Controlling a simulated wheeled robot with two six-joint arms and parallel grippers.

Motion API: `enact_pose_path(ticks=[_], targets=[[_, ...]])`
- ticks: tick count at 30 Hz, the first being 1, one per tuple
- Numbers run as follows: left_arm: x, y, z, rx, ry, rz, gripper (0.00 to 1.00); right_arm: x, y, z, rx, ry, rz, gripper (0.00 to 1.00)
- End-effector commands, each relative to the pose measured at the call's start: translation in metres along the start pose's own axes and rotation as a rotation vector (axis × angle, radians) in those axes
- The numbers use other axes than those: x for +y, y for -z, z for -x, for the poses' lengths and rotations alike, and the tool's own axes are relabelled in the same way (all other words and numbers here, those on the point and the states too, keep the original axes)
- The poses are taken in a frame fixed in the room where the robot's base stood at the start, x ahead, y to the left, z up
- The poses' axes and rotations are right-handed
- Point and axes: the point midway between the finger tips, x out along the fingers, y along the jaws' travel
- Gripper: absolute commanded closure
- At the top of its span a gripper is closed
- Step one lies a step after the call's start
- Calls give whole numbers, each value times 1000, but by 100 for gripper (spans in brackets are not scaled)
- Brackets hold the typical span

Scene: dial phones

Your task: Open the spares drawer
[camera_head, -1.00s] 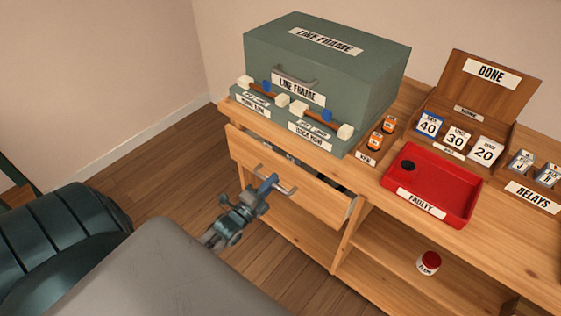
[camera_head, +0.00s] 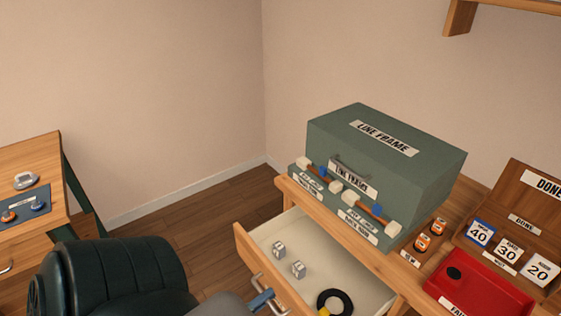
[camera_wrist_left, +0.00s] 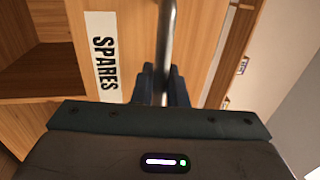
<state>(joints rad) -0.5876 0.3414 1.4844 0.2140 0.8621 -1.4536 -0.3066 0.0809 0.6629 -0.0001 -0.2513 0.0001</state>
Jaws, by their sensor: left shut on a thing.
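The spares drawer (camera_head: 244,246) is pulled out from the wooden bench, and its pale inside shows in the head view. Two small grey-white blocks (camera_head: 298,269) and a black ring (camera_head: 335,301) with a yellow piece beside it lie in it. My left gripper (camera_head: 262,299) is at the drawer's front, shut on its metal handle (camera_head: 279,306). The left wrist view shows the handle (camera_wrist_left: 168,40) between the dark fingers (camera_wrist_left: 160,85), beside the SPARES label (camera_wrist_left: 103,55). My right gripper is not in view.
A green LINE FRAME box (camera_head: 385,160) stands on the bench above the drawer. A red FAULTY tray (camera_head: 480,290) and a wooden DONE box (camera_head: 520,200) are to its right. Another wooden desk (camera_head: 30,160) stands at the left. Floor shows between them.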

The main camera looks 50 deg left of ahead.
Motion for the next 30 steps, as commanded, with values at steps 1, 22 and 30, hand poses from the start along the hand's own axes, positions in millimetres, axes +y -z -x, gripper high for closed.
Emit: enact_pose_path(ticks=[1, 22, 30], targets=[[-2, 0, 8, 0, -5, 0, 100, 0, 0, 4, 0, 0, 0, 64], [-5, 0, 31, 0, -2, 0, 100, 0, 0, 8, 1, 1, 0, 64], [-5, 0, 30, 0, -1, 0, 83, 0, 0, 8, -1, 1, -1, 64]])
